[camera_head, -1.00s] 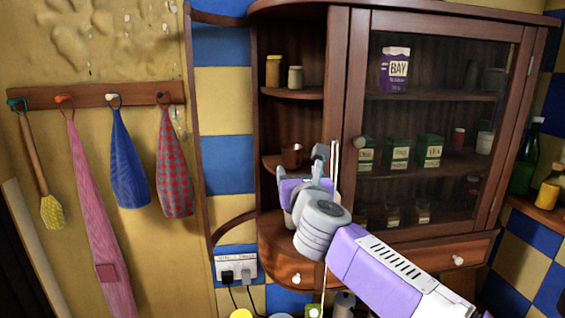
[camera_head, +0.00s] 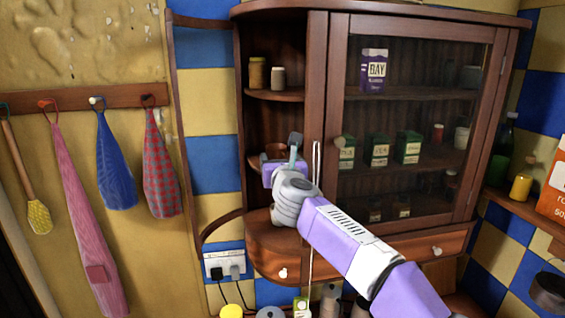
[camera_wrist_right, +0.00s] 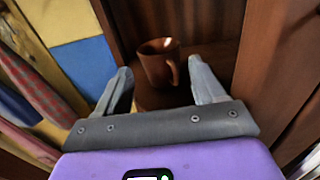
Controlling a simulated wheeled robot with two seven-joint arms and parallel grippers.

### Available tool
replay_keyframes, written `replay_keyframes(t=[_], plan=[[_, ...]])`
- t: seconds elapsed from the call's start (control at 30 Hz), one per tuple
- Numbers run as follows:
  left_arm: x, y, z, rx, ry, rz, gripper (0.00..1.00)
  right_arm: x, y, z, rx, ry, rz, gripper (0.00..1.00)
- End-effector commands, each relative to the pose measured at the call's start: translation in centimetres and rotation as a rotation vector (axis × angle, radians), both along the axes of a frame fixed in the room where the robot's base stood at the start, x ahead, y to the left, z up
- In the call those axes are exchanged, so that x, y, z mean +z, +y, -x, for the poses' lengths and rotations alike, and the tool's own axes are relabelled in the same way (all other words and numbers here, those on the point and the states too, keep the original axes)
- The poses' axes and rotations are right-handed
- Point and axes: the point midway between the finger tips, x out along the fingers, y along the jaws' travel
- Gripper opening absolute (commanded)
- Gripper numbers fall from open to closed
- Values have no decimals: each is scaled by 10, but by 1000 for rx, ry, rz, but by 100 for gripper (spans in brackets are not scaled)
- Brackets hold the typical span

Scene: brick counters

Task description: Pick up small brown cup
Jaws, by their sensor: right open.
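The small brown cup (camera_wrist_right: 158,62) stands upright on a wooden shelf in the right wrist view, its handle toward the right. It sits ahead of and between the two fingers of my right gripper (camera_wrist_right: 163,88), which are spread apart with nothing held. In the head view the cup (camera_head: 275,152) shows partly behind my right gripper (camera_head: 281,158), on the middle open corner shelf. The gripper hides part of it. My left gripper is in neither view.
Jars (camera_head: 258,73) stand on the shelf above. A glass-doored cabinet (camera_head: 420,110) with boxes and jars is just right of the open shelves. Cloths (camera_head: 118,165) hang from a rack on the left wall. An outlet with plugs (camera_head: 225,266) is below.

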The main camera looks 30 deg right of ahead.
Motion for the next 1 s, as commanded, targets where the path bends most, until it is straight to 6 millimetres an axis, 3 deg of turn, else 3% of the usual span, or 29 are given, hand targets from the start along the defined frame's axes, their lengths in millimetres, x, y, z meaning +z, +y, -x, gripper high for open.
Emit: replay_keyframes(t=[0.23, 0.63, 0.93, 1.0], plan=[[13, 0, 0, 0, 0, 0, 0, 1, -8, -28, 1, 0, 0, 69], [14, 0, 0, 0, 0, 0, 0, 0, -10, -33, 1, -1, 0, 69], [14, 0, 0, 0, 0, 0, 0, 0, -10, -33, 1, -1, 0, 25], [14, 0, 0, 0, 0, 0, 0, 0, -10, -33, 1, -1, 0, 24]])
